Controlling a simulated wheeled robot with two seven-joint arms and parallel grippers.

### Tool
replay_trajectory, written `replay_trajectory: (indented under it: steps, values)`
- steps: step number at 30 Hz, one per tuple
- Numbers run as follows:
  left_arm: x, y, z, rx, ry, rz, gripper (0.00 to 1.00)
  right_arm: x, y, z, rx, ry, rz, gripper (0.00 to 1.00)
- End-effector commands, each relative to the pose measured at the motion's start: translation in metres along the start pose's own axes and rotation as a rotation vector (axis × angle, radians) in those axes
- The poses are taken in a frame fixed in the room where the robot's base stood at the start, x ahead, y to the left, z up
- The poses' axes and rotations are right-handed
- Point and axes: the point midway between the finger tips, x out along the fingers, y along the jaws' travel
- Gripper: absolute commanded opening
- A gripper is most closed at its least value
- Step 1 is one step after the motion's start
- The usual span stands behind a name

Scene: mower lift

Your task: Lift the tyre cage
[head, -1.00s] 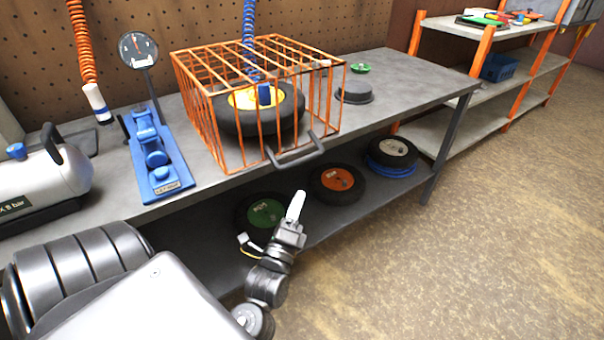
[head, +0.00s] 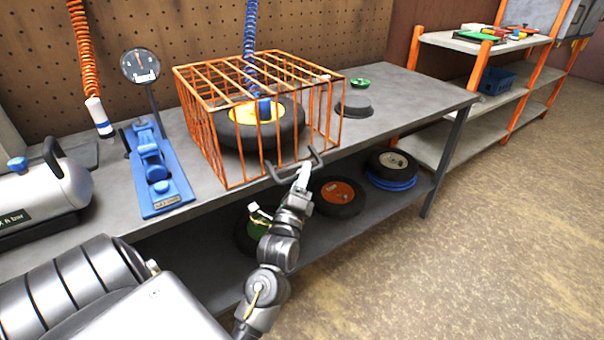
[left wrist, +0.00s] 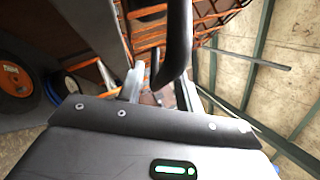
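The tyre cage (head: 213,130) is an orange wire box standing on the grey workbench. A tyre with a yellow hub (head: 283,122) is inside it. A dark grey handle (head: 285,176) sticks out from the front of the cage. My left gripper (head: 304,172) is at the right part of this handle. In the left wrist view, the dark handle (left wrist: 178,40) runs down between the two fingers of my left gripper (left wrist: 160,88), which stand apart. Whether either finger touches it I cannot tell. My right gripper is not in view.
The workbench (head: 408,93) has a blue bead-breaker-like tool (head: 157,165), a gauge (head: 140,65) and an air tank (head: 45,195) to the left. A dark disc (head: 355,107) lies right of the cage. Wheels (head: 340,197) rest on the lower shelf. A blue coiled hose (head: 250,35) hangs into the cage.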

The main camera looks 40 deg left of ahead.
Motion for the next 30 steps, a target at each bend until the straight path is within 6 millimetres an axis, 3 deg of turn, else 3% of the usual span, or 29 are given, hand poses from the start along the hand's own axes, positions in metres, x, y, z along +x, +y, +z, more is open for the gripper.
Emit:
replay_trajectory:
  steps: [11, 19, 30]
  values:
    - [0.0058, 0.0003, 0.0000, 0.000, 0.001, 0.001, 0.35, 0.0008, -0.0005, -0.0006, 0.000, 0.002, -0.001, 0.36]
    - [0.0055, 0.0004, 0.0001, 0.000, 0.000, 0.001, 0.00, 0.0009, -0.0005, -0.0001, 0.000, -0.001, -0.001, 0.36]
    - [0.0064, -0.0007, 0.0003, -0.002, 0.000, 0.003, 0.00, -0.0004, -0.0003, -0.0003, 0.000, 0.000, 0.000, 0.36]
